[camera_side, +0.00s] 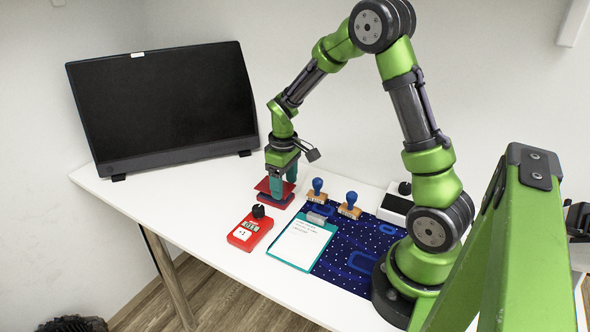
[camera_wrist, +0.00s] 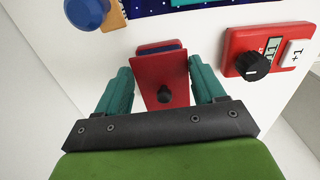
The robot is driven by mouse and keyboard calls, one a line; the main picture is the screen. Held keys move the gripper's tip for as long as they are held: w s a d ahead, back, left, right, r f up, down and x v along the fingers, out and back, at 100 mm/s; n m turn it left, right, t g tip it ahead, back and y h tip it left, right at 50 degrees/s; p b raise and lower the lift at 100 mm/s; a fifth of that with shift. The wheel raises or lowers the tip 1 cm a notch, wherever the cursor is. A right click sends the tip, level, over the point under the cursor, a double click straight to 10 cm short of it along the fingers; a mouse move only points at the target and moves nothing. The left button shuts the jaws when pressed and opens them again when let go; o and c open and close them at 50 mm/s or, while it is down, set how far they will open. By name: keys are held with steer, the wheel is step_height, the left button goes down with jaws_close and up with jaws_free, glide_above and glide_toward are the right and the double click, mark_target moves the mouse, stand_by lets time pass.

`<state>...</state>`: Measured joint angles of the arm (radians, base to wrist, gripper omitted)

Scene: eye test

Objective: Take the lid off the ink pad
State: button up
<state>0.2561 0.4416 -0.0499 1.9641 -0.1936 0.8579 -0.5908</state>
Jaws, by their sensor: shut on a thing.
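My gripper (camera_side: 284,181) points down at the ink pad (camera_side: 275,201), which lies on the white table in front of the monitor. In the wrist view its teal fingers, with my gripper's middle here (camera_wrist: 163,84), are shut on the two side edges of the red lid (camera_wrist: 151,72). The lid has a small black knob. The lid (camera_side: 263,186) looks tilted over the pad in the side view. A dark blue and red strip of the pad (camera_wrist: 159,46) shows past the lid's far edge. Whether lid and pad still touch I cannot tell.
A red device (camera_side: 243,236) with a black knob lies near the table's front edge. Two blue-handled stamps (camera_side: 317,188) (camera_side: 351,200), a teal clipboard (camera_side: 302,243) and a blue mat (camera_side: 345,250) lie to the right. A monitor (camera_side: 163,105) stands behind. The table's left is clear.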

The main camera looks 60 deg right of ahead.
steer(key=s+a+r, duration=0.1)
steer(key=s, duration=0.3)
steer(key=s+a, duration=0.2)
steer(key=s, duration=0.3)
steer(key=s+a+r, duration=0.1)
steer(key=s, duration=0.4)
steer(key=shift+a+r, duration=0.15)
steer(key=shift+r, duration=0.15)
steer(key=shift+s+a, duration=0.1)
steer(key=shift+s, duration=0.25)
steer(key=shift+s+r, duration=0.15)
steer(key=shift+r, duration=0.15)
step_height(320, 180, up, 8)
glide_above(302, 182)
step_height(302, 182, down, 11)
steer(key=shift+f, duration=2)
